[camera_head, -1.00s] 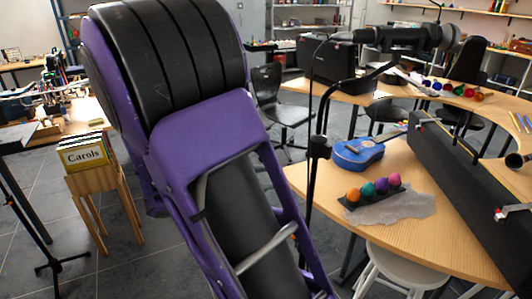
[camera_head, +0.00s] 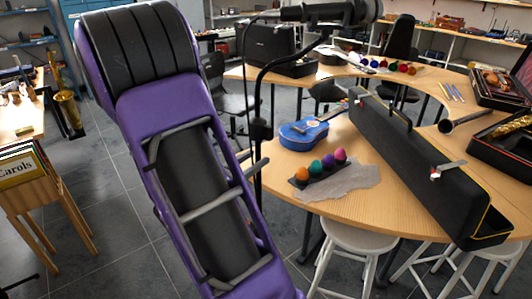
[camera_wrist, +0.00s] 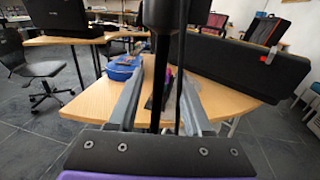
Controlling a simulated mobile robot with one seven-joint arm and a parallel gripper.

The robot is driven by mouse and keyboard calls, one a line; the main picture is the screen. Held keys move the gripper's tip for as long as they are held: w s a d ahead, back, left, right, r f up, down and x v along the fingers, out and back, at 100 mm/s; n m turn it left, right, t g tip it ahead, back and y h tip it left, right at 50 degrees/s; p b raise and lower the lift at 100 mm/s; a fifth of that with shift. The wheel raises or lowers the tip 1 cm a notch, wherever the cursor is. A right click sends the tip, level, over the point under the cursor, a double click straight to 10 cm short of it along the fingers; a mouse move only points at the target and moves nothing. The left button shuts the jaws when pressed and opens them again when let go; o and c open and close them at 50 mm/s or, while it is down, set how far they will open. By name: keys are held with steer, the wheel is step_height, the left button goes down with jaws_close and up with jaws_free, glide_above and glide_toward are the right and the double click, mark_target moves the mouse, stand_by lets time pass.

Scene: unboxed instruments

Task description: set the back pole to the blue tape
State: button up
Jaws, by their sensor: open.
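A dark pole (camera_wrist: 161,90) rises upright between the two grey fingers of my gripper (camera_wrist: 161,85) in the wrist view. A thin dark line, perhaps a cable, runs beside it. The fingers are open, one on each side of the pole; I cannot tell whether either touches it. In the head view, a black stand (camera_head: 260,130) with a curved upper arm carries a black microphone (camera_head: 330,12). My purple arm hides most of the gripper and the lower stand there. I cannot make out any blue tape.
A wooden table (camera_head: 375,205) behind the pole holds a blue guitar (camera_head: 303,133), several coloured egg-shaped things (camera_head: 321,167) and a long black case (camera_head: 400,150). White stools (camera_head: 350,238) stand under its front edge. A songbook rack (camera_head: 35,190) stands left. Grey floor between is clear.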

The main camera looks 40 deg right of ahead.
steer(key=shift+w+d, duration=0.15)
steer(key=shift+d, duration=1.2)
steer(key=shift+w+d, duration=0.1)
steer(key=shift+d, duration=1.2)
jaws_close()
